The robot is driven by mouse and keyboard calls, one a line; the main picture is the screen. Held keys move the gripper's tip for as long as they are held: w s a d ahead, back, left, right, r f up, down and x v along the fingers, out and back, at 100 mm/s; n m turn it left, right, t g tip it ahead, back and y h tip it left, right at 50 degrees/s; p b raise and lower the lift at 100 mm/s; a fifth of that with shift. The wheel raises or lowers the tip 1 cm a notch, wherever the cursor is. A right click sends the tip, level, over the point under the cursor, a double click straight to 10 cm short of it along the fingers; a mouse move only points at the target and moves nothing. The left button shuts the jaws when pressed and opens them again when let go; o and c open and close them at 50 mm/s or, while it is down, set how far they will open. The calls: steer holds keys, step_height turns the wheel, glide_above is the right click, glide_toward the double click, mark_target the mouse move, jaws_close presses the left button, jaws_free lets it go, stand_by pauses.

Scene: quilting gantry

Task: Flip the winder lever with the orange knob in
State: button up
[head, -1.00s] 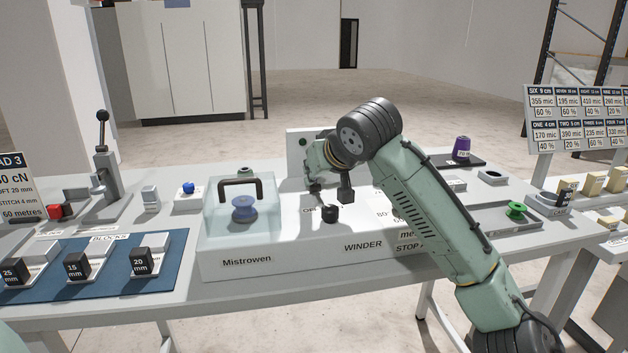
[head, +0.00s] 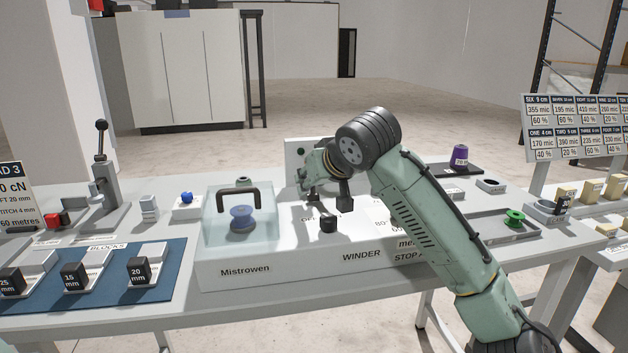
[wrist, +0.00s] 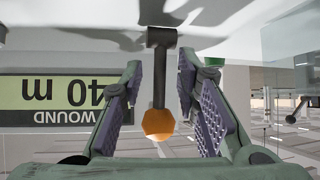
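In the wrist view, the winder lever (wrist: 159,82) is a dark stem hanging from a dark pivot block at the top of the picture. Its orange knob (wrist: 158,124) is at the stem's lower end. My gripper (wrist: 160,68) is open, with one ribbed purple pad on each side of the lever. Gaps show between both pads and the stem. In the head view, my gripper (head: 328,195) is over the back of the white winder (head: 300,268). The orange knob cannot be made out there, and my arm covers part of the winder's right side.
A clear cover (head: 213,230) with a black handle encloses a blue spool on the winder's left. A black knob (head: 328,224) stands on its top. A display (wrist: 60,98) reads 40 m wound, upside down. A purple spool (head: 459,155) and green spool (head: 514,218) sit to the right.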

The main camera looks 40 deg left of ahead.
steer(key=v, duration=1.2)
